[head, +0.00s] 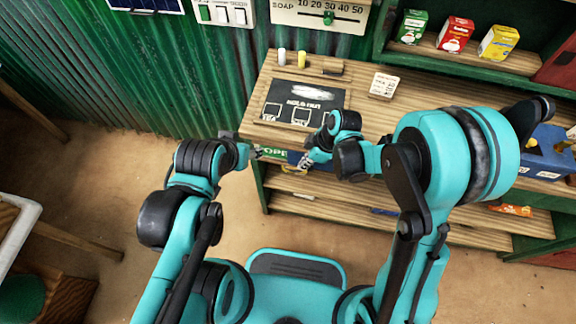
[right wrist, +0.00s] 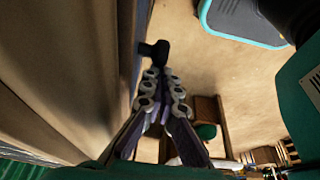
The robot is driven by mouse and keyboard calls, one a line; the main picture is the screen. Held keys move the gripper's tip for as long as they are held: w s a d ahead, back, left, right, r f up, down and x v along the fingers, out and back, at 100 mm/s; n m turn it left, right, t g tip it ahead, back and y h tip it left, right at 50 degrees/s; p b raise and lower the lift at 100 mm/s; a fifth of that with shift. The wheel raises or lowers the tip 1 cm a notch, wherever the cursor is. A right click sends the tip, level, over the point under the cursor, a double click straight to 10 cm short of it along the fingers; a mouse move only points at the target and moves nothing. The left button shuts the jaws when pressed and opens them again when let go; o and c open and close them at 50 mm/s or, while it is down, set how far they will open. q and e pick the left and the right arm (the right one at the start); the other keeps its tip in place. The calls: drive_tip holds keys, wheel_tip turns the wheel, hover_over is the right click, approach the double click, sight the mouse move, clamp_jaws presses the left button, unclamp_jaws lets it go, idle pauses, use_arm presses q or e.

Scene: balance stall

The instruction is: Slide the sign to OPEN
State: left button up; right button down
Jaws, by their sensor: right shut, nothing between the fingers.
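The sign (head: 272,153) is a green plate with white letters, partly readable as OPEN, on the front edge of the wooden counter. Its right part is hidden behind my right gripper. My right gripper (head: 308,160) is shut and empty in front of the counter edge, just right of the visible letters. In the right wrist view its fingers (right wrist: 160,88) converge beside the counter's front. A dark knob-like piece (right wrist: 153,50) shows just beyond the fingertips; I cannot tell whether they touch it. My left gripper (head: 246,146) is by the counter's left front corner, its fingers unclear.
The counter (head: 365,115) carries a dark menu board (head: 305,100), a small white card (head: 384,85) and two small cylinders. Shelves with boxes (head: 455,36) stand at the back right. Open shelves lie below the counter.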

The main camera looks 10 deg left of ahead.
sight(323, 167)
drive_tip(key=d, duration=0.5)
drive_tip(key=shift+d, duration=0.4)
